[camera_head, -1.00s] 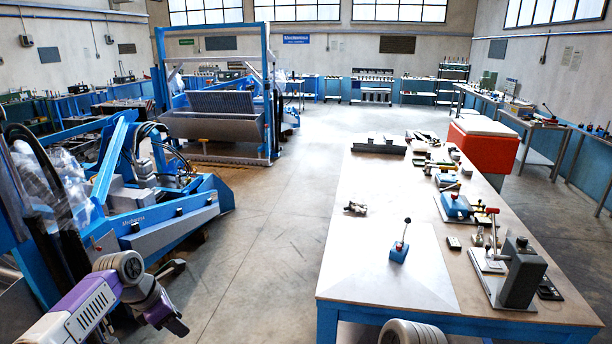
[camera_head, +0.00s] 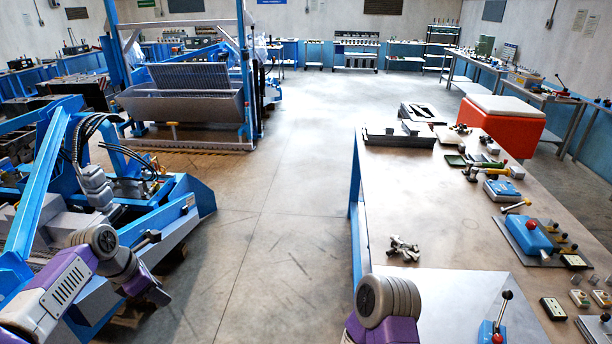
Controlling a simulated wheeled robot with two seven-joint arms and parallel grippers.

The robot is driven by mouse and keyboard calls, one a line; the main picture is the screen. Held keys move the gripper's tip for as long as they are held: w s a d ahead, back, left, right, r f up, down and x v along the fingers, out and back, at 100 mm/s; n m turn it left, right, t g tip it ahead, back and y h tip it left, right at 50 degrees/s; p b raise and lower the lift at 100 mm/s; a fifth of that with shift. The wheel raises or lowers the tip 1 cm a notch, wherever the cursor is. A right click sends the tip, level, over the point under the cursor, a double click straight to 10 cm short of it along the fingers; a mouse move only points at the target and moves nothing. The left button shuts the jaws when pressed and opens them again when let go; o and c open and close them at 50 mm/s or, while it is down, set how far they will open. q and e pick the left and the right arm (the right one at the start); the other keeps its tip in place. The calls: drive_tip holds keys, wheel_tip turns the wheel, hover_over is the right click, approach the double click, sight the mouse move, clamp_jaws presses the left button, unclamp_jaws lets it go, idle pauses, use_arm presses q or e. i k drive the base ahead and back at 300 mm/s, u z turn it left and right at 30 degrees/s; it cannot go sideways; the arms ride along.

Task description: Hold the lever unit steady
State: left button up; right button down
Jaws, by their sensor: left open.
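A small blue lever unit (camera_head: 488,333) with an upright lever and a dark ball knob stands on the pale mat (camera_head: 435,290) at the front of the table. The bottom edge of the picture cuts off part of it. My left gripper (camera_head: 154,267) is at the lower left, off the table and far left of the unit, with its fingers apart and empty. My right arm (camera_head: 388,304) shows as a grey and purple link just left of the unit. Its gripper is out of view.
The table (camera_head: 440,220) has bare room in its middle. A small metal part (camera_head: 403,249) lies behind the mat. A larger blue lever device (camera_head: 530,236) and several small parts line the right side. A blue machine (camera_head: 150,225) stands at the left, near my left arm.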

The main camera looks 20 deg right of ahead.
sight(507, 295)
drive_tip(key=i, duration=2.8)
drive_tip(key=z, duration=4.45)
drive_tip(key=i, duration=1)
